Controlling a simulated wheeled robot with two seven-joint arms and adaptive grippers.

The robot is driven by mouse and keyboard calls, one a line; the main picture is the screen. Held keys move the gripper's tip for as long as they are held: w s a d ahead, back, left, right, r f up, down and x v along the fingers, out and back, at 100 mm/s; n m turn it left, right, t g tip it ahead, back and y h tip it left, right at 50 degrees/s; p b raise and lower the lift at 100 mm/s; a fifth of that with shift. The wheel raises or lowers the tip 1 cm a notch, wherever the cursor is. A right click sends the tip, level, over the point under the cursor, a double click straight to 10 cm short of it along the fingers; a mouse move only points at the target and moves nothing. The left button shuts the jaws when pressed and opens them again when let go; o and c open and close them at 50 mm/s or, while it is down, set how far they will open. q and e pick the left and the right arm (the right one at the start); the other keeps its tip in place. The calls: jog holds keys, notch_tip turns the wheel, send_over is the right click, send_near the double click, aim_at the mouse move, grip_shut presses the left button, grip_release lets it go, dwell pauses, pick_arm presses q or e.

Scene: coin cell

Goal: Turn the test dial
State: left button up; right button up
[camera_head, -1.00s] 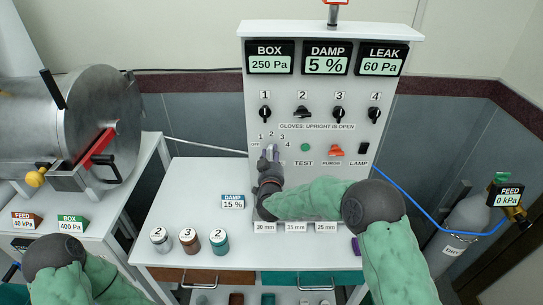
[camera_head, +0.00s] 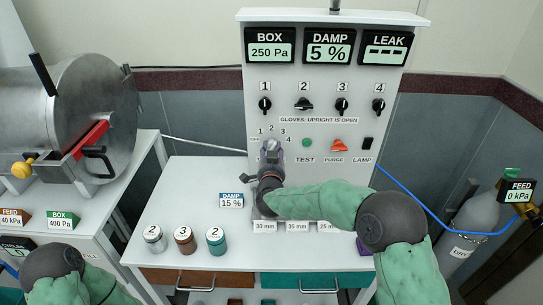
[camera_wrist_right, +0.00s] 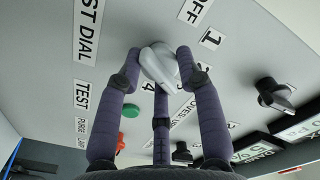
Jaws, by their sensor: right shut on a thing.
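The test dial (camera_wrist_right: 158,62), a pale silvery knob, shows in the right wrist view between my right gripper's fingers (camera_wrist_right: 160,75), which are shut on it. Printed labels around it include OFF, 1 and TEST DIAL. In the head view my right gripper (camera_head: 268,153) reaches the white panel (camera_head: 340,195) at the dial's place, below the numbers 1 to 4. There the fingers mostly hide the dial, so its exact setting is unclear. My left arm shows at the bottom left, but its gripper is out of view.
The panel displays read BOX 250 Pa, DAMP 5 % and LEAK dashes (camera_head: 386,47). Several black valve knobs sit above the dial. A green TEST button (camera_head: 307,143), orange PURGE switch (camera_head: 338,146) and black LAMP switch (camera_head: 367,144) are to its right. Numbered jars (camera_head: 185,240) stand front left.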

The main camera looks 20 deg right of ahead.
jog(key=shift+d+r+m+b, duration=0.1)
jog(key=shift+r+m+b, duration=0.35)
jog(key=shift+m, duration=0.25)
jog(key=o, duration=1.1)
jog(key=shift+f, duration=0.2)
jog(key=shift+s+f, duration=0.1)
jog(key=v, duration=1.1)
jog(key=shift+s, duration=0.35)
